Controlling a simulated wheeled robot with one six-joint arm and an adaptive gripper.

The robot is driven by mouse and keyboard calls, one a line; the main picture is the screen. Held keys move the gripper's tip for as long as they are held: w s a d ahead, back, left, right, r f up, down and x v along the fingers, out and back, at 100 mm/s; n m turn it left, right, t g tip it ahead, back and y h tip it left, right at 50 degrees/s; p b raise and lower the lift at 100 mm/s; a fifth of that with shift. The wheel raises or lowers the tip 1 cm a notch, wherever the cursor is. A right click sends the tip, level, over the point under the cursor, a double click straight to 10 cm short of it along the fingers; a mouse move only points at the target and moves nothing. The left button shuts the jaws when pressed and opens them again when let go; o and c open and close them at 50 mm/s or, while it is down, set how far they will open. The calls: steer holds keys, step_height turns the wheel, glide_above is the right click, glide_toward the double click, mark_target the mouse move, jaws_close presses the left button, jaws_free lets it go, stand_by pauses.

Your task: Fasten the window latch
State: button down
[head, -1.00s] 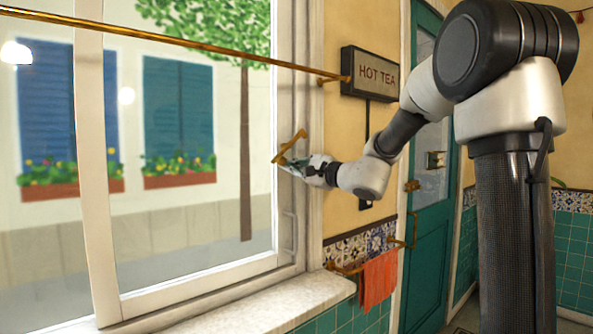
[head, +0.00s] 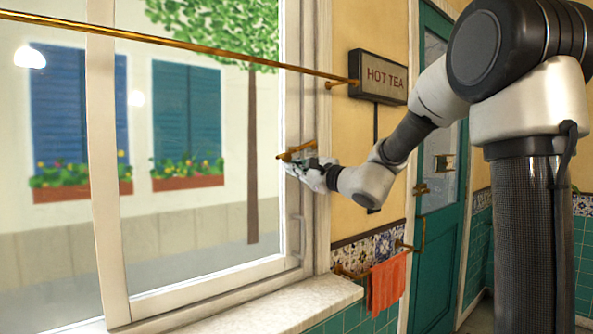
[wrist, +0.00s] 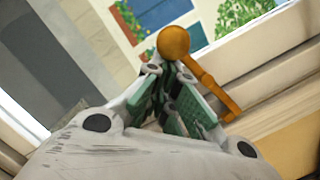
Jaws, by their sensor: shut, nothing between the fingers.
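The brass window latch (head: 297,151) sits on the right side of the window frame (head: 310,225). In the head view its handle lies close to level, with its free end pointing left over the glass. In the wrist view the latch (wrist: 205,82) shows a round knob and a bar running down to the right. My gripper (head: 300,164) is just below the latch in the head view. In the wrist view my gripper (wrist: 168,75) is shut and empty, its fingertips close to the knob. I cannot tell whether they touch it.
A brass rod (head: 180,50) crosses the window above my gripper. A white sill (head: 300,300) runs below. A HOT TEA sign (head: 380,77), an orange towel (head: 387,284) on a rail and a teal door (head: 450,220) are to the right.

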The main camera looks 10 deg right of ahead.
steer(key=m, duration=0.1)
steer(key=a+r+m, duration=0.1)
steer(key=shift+s+m+t, duration=0.25)
steer(key=shift+m+t, duration=0.15)
steer(key=shift+a+r, duration=0.1)
steer(key=shift+r, duration=0.1)
stand_by(0.4)
